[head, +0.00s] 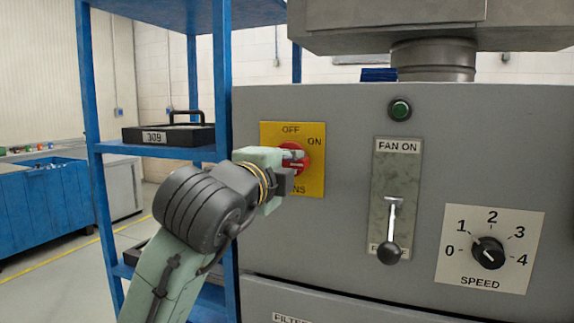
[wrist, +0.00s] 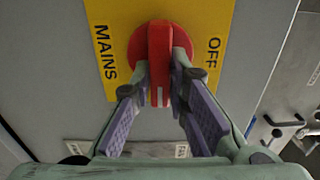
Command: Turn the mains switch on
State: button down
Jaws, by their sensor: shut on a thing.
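The mains switch (head: 304,166) is a red rotary knob on a yellow plate (head: 314,185) marked OFF at the top, ON at the upper right and MAINS, partly hidden, at the bottom. My gripper (head: 291,156) reaches it from the left and covers part of it. In the wrist view the red switch (wrist: 159,45) has its raised handle between the fingertips of my gripper (wrist: 161,83), which is shut on it. The handle runs up and down there, across the line from MAINS to OFF. Its white mark is at the lower end, away from OFF. The ON label is hidden there.
To the right are a fan lever (head: 390,240), pointing down, a green button (head: 399,109) and a speed dial (head: 488,253). A blue shelf rack (head: 88,110) with a black tray (head: 168,136) stands close on the left, beside my arm.

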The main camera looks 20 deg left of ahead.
jog(key=c, duration=1.6)
grip_release()
jog(key=shift+o, duration=0.2)
jog(key=shift+s, duration=0.1)
jog(key=s, duration=1.1)
jog(key=shift+s+a, duration=0.2)
jog(key=shift+s, duration=0.2)
